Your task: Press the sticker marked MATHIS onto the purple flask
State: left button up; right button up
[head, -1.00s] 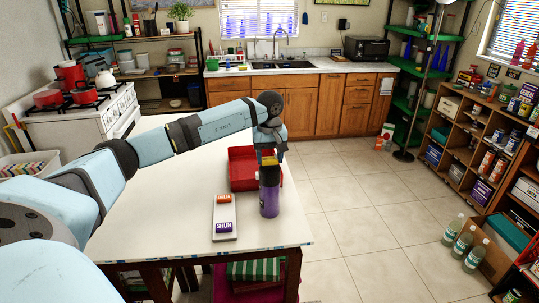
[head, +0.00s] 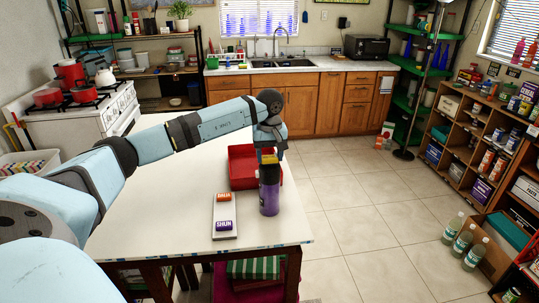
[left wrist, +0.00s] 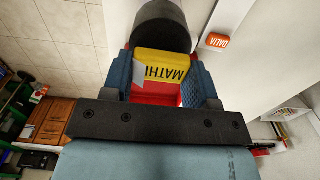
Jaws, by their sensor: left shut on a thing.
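My left gripper (left wrist: 168,85) is shut on the yellow sticker marked MATHIS (left wrist: 162,66); the last letters are partly covered by a finger. In the head view my left gripper stands at the top of the purple flask (head: 269,198), with the yellow sticker (head: 268,159) at its black upper part. In the left wrist view the dark round flask top (left wrist: 161,24) lies just beyond the sticker; I cannot tell whether they touch. The flask stands upright on the table. My right gripper is not in view.
A pale backing board (head: 224,213) left of the flask bears an orange sticker marked DALIA (left wrist: 217,41) and a purple one marked SHUN (head: 223,225). A red tray (head: 236,181) is behind the flask. The white table (head: 150,211) is clear to the left; its right edge is near the flask.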

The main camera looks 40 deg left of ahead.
pick_arm(q)
jog(key=shift+f, duration=0.45)
jog(key=o, duration=1)
jog(key=shift+c, duration=0.2)
jog(key=shift+r, duration=0.1)
jog(key=shift+r+p, duration=1.4)
jog(key=shift+r, duration=1.55)
